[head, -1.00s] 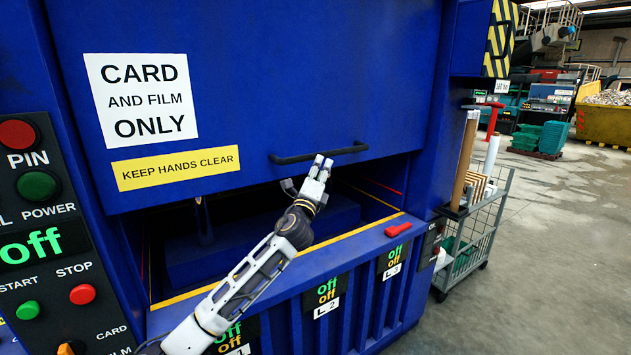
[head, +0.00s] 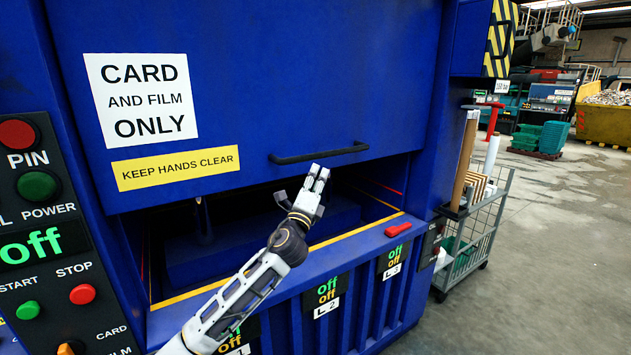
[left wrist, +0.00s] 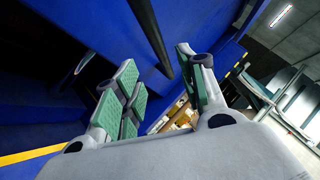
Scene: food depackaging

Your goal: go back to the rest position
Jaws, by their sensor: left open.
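My left gripper (head: 302,185) is open and empty in front of the blue baler, just below the black door handle (head: 318,153). In the head view its fingertips overlap the area under the handle; they look apart from it. In the left wrist view the green-padded fingers (left wrist: 162,90) are spread, with the black handle bar (left wrist: 152,38) beyond the gap between them. The blue door (head: 290,80) is raised partway, with a dark opening (head: 260,215) below it. My right gripper is not in view.
A control panel (head: 50,230) with buttons is at the left. A red lever (head: 397,229) sits on the lower front ledge. A wire cart (head: 475,230) stands right of the baler. The concrete floor (head: 560,260) further right is clear.

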